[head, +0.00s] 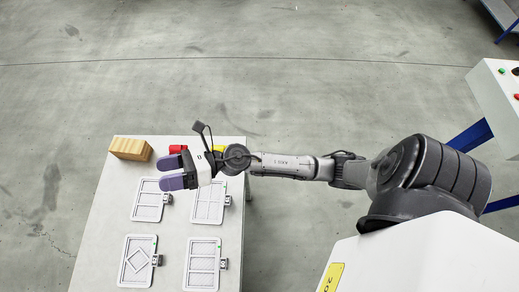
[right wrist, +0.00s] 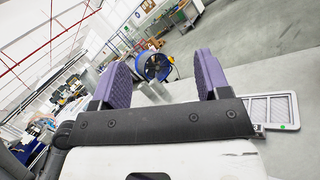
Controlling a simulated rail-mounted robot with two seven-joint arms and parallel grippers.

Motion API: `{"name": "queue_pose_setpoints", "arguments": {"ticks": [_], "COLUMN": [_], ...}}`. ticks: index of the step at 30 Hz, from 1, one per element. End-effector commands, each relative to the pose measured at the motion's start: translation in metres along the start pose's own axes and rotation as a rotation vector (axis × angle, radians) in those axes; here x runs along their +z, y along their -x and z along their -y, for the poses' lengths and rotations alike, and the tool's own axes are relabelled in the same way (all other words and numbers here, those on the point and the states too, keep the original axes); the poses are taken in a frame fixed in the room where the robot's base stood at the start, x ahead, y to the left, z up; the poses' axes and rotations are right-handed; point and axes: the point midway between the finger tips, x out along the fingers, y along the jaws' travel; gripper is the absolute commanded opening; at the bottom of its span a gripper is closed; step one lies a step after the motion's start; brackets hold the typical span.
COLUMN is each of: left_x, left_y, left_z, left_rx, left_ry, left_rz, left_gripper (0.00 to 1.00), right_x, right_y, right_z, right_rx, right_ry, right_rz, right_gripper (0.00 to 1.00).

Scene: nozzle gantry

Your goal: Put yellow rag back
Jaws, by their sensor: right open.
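A small yellow patch (head: 219,149), possibly the yellow rag, shows at the back of the white table, mostly hidden behind my right gripper and wrist. My right gripper (head: 163,173) reaches in from the right and hangs over the back half of the table. Its two purple fingers point left and are apart. In the right wrist view the gripper (right wrist: 160,75) is open with nothing held between its fingers. My left gripper is in neither view.
The white table (head: 112,215) carries several white gridded trays (head: 203,264). A wooden block (head: 130,149) stands at its back left corner, and a red item (head: 178,150) lies near the yellow patch. A white console (head: 497,100) stands at right. The floor behind the table is clear.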

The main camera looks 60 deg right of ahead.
Motion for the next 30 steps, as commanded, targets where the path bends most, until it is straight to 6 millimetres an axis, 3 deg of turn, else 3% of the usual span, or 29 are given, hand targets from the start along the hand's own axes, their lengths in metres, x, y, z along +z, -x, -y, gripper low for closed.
{"name": "queue_pose_setpoints", "arguments": {"ticks": [3,6,8,12,16,21,25,30], "left_x": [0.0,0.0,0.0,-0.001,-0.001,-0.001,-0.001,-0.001], "left_y": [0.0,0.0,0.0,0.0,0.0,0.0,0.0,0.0], "left_z": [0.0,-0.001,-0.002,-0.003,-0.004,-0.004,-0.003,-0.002], "left_rx": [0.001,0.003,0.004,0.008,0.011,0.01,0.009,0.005], "left_ry": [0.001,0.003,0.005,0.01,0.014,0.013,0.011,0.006], "left_rz": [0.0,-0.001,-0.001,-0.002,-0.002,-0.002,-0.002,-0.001], "left_gripper": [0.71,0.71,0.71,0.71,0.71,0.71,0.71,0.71], "right_x": [0.022,0.023,0.015,-0.026,-0.075,-0.124,-0.144,-0.153], "right_y": [0.028,0.063,0.089,0.153,0.204,0.25,0.269,0.279], "right_z": [0.015,0.036,0.048,0.06,0.046,0.008,-0.018,-0.034], "right_rx": [-0.201,-0.387,-0.505,-0.807,-1.096,-1.432,-1.612,-1.72], "right_ry": [-0.411,-0.756,-0.959,-1.4,-1.721,-1.977,-2.068,-2.11], "right_rz": [0.287,0.512,0.64,0.916,1.123,1.3,1.372,1.406], "right_gripper": [0.69,0.69,0.69,0.69,0.69,0.69,0.69,0.69]}}
